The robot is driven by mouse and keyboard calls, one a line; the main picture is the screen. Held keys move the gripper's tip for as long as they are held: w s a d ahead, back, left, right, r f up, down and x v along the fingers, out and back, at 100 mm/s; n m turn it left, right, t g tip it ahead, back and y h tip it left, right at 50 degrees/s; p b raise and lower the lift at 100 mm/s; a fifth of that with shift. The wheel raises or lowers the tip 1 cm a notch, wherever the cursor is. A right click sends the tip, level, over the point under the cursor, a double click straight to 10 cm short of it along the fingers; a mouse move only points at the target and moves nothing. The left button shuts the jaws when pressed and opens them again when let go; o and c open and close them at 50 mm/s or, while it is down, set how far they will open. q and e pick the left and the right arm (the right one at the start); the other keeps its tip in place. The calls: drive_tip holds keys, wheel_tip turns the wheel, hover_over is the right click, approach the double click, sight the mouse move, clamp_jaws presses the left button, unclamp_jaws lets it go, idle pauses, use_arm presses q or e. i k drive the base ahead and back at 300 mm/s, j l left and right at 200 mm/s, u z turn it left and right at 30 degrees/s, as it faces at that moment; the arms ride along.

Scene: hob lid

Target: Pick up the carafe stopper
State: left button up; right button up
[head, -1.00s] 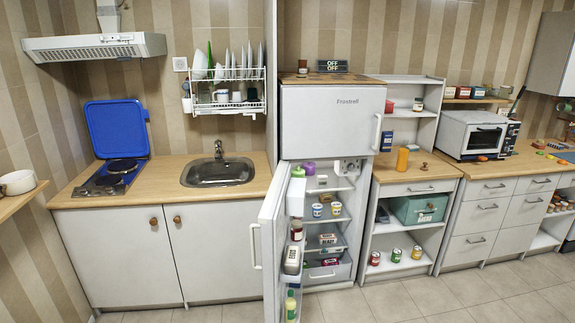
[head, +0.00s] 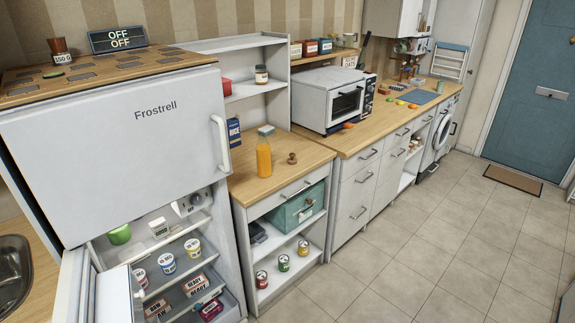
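A small brown knob-shaped piece, which looks like the carafe stopper (head: 292,158), stands on the wooden top of the low cabinet (head: 262,185) in the head view. Just left of it, and apart from it, stands an upright carafe with orange contents (head: 264,158). The carafe's upper part is clear with a greyish-green top. Neither of my grippers is in view, so I cannot see how they stand.
The tall fridge (head: 130,135) is at the left, its lower door (head: 75,290) open. A shelf unit (head: 262,70) rises behind the cabinet. A toaster oven (head: 330,100) is on the right counter. The tiled floor (head: 410,235) in front is clear.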

sight(292, 161)
drive_tip(key=i+l, duration=0.2)
drive_tip(key=i, duration=0.2)
drive_tip(key=i+l, duration=0.15)
drive_tip(key=i, duration=0.3)
drive_tip(key=i+l, duration=0.2)
drive_tip(key=i, duration=0.2)
drive_tip(key=i+l, duration=0.15)
drive_tip(key=i, duration=0.3)
drive_tip(key=l+z, duration=0.05)
